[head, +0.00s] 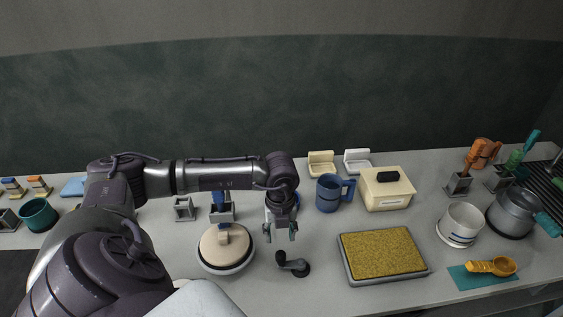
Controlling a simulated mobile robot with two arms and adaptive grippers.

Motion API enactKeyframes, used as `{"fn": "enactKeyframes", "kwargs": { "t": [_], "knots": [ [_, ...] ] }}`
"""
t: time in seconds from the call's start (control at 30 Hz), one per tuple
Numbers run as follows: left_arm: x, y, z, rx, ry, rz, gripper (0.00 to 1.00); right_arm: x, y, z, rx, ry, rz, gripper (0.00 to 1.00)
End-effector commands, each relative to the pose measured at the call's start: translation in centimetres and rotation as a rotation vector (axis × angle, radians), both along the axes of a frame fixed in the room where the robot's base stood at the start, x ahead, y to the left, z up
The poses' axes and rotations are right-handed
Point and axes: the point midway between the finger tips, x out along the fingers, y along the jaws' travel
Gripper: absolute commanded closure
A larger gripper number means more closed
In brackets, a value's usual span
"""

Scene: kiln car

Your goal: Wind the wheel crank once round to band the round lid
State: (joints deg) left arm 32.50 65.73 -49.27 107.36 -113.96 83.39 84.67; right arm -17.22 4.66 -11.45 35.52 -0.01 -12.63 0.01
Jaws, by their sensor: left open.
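The round beige lid (214,254) with a raised knob lies on a pale round wheel (229,270) with a dark rim, left of the table's middle. The dark wheel crank (295,266) stands on the table just right of the wheel, its upright knob at the left end of its arm. My left gripper (281,238) points down, open and empty, above and behind the crank knob; it looks apart from it. My left arm reaches in from the left. My right gripper is not in view.
A blue mug (328,194) and a cream box (388,190) stand behind on the right. A tray with a yellow surface (383,253) lies right of the crank. A white cup (461,221) and grey pot (511,212) stand farther right. A tool holder (222,215) stands behind the lid.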

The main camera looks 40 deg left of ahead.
Motion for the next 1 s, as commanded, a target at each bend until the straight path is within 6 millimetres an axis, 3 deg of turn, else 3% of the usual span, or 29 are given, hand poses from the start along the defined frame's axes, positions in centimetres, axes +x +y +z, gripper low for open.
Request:
{"fn": "enactKeyframes", "kwargs": {
  "t": [0.87,1.0],
  "knots": [
    [0.0,-0.2,-8.5,-0.006,0.0,-0.003,0.5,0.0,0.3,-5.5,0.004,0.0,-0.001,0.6],
    [0.0,-0.2,-8.2,-0.005,-0.001,-0.003,0.5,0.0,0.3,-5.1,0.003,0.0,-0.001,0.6]
  ]
}}
